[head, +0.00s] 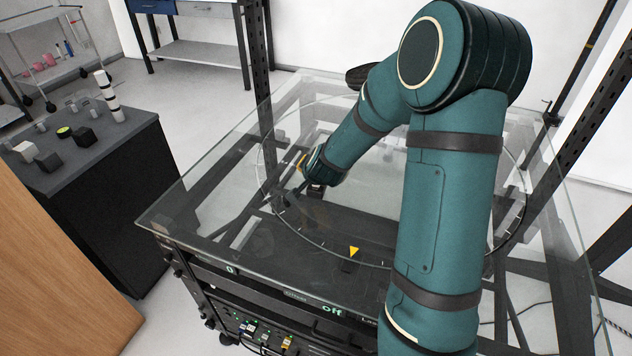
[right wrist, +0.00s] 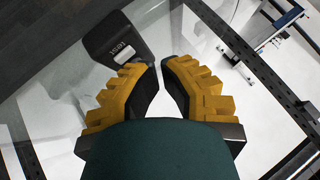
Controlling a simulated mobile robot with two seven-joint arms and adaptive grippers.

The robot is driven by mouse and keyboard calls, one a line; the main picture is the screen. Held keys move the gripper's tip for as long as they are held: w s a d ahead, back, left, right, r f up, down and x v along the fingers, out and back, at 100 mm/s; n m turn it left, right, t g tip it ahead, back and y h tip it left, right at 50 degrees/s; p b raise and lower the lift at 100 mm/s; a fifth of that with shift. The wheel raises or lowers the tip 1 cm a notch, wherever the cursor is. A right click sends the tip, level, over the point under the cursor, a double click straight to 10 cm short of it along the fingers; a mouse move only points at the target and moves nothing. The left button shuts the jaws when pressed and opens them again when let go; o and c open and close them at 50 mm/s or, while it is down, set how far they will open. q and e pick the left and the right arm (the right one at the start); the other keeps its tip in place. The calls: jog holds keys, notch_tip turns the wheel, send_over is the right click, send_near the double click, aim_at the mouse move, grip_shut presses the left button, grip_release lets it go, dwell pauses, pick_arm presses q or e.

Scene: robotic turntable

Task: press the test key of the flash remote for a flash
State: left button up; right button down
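My right arm reaches over the glass top of the turntable frame (head: 215,190) in the head view. My right gripper (head: 303,163) is small there and partly hidden by its own wrist. In the right wrist view its yellow fingers (right wrist: 161,66) have tips almost together with nothing between them; it looks shut and empty. A black box (right wrist: 116,38) with a small light label, probably the flash remote, lies just beyond the left finger. The finger overlaps its lower edge in the picture; I cannot tell whether they touch. I cannot make out the test key. My left gripper is not in view.
A dark side table (head: 90,150) at the left holds several small blocks and a striped cylinder (head: 108,97). Black uprights (head: 259,75) stand beside the glass. The glass left of the gripper is clear.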

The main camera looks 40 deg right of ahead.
jog(key=shift+r, duration=0.25)
notch_tip(320, 180, up, 5)
jog(key=p, duration=0.5)
dwell(0.4)
dwell(0.5)
